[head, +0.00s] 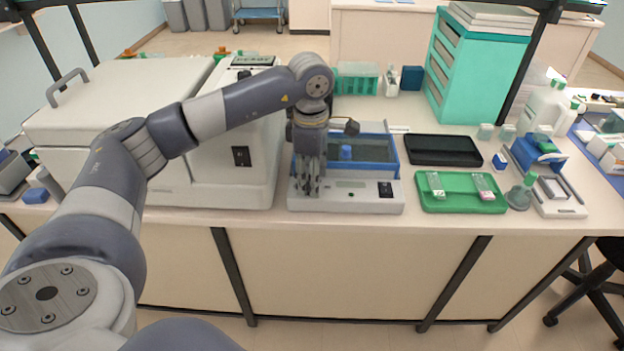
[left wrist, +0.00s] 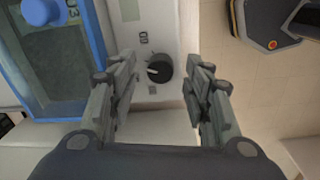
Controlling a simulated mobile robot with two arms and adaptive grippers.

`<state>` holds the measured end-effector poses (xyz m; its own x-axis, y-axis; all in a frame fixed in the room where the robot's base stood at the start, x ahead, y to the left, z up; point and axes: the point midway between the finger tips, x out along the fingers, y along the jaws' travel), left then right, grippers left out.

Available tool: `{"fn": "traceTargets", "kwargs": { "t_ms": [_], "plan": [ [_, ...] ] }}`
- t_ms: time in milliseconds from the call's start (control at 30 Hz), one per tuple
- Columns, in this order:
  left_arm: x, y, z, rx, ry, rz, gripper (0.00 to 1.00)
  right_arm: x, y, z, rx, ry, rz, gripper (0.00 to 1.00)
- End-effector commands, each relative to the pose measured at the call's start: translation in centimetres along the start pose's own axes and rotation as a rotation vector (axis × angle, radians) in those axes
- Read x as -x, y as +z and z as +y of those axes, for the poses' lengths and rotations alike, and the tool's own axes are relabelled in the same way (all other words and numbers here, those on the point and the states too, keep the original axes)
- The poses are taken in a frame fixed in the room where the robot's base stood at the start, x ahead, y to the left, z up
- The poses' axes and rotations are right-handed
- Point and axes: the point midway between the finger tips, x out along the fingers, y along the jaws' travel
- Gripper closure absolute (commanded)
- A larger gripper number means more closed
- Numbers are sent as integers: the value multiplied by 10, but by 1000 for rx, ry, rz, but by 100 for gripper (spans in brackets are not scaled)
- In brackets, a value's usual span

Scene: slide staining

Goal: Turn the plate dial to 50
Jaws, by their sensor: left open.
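The plate is a low white device (head: 357,202) with a blue-rimmed bath (head: 392,163) on top; a blue knob-like piece (head: 346,152) shows over the bath. In the left wrist view a black dial (left wrist: 159,68) with a white pointer mark sits on the white front panel (left wrist: 150,30). My left gripper (left wrist: 160,92) is open, with its fingers on either side of the dial in that view; I cannot tell whether they touch it. In the head view my left gripper (head: 310,185) points down at the left part of the panel and hides the dial. My right gripper is not in view.
A large white machine (head: 130,110) stands close on the left. To the right are a black tray (head: 444,150) and a green tray (head: 460,204) with slide holders. A teal drawer cabinet (head: 470,75) stands behind. The bench's front edge is close to the plate.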

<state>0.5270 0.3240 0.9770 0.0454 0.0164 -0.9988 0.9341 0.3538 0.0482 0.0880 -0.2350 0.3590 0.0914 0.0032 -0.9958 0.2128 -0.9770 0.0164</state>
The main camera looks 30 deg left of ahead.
Motion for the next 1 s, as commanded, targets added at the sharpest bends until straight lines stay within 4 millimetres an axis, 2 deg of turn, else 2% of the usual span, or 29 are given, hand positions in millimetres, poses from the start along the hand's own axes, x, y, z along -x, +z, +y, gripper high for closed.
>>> {"fn": "traceTargets", "kwargs": {
  "t_ms": [300, 500, 667, 1000],
  "plan": [
    [68, 1, 1, 0, 4, -2, 54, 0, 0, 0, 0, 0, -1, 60],
    [97, 1, 0, 0, 2, -2, 54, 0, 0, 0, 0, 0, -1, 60],
    [104, 0, 0, -1, 0, 0, 54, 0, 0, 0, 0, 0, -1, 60],
    [105, 0, 0, 0, 0, 0, 54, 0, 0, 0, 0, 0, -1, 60]
  ]
}}
